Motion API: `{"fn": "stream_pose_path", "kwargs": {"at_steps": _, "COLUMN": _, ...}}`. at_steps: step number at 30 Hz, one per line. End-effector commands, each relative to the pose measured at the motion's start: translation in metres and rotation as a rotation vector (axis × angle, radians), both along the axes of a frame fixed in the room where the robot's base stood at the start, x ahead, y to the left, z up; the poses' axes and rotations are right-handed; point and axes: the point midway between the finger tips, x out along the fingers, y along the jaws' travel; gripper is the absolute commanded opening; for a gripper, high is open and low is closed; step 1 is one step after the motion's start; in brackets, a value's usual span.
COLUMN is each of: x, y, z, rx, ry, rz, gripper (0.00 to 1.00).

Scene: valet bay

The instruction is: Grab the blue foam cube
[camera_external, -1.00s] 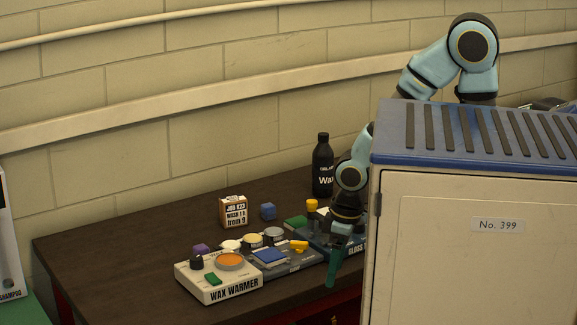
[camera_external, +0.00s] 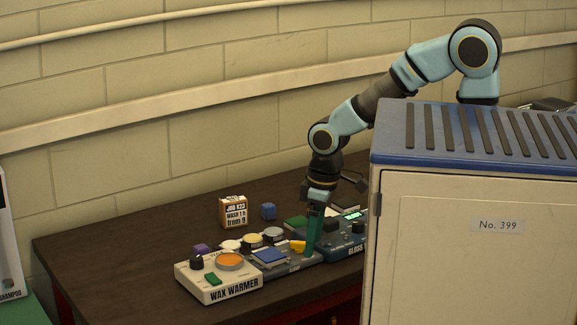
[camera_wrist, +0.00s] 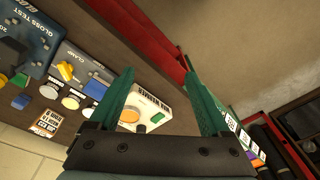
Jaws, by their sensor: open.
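The small blue foam cube (camera_external: 268,211) sits on the dark bench, right of an orange-and-white job box. In the wrist view a blue cube (camera_wrist: 20,101) shows at the far left, near the same box. A flat blue pad (camera_external: 269,256) also lies on the grey clamp unit in front. My gripper (camera_external: 312,248) points down over the devices, to the right of and nearer the camera than the cube. Its green fingers (camera_wrist: 158,75) are apart in the wrist view, with nothing between them. The fingers hide part of the clamp unit.
The job box (camera_external: 232,212) stands beside the cube. In front are the white wax warmer (camera_external: 235,289), a purple block (camera_external: 202,249), several round lids and the gloss tester (camera_external: 345,240). A white cabinet (camera_external: 470,250) blocks the right. The bench behind and left is bare.

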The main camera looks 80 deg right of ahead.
Motion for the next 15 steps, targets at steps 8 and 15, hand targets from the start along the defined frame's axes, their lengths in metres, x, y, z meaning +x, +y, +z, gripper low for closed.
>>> {"fn": "stream_pose_path", "kwargs": {"at_steps": 8, "x": 0.068, "y": -0.051, "z": -0.004, "rx": 0.097, "ry": -0.011, "rz": 0.042, "gripper": 0.81}}
{"fn": "stream_pose_path", "kwargs": {"at_steps": 15, "x": 0.148, "y": -0.160, "z": -0.012, "rx": 0.269, "ry": -0.146, "rz": 0.156, "gripper": 0.81}}
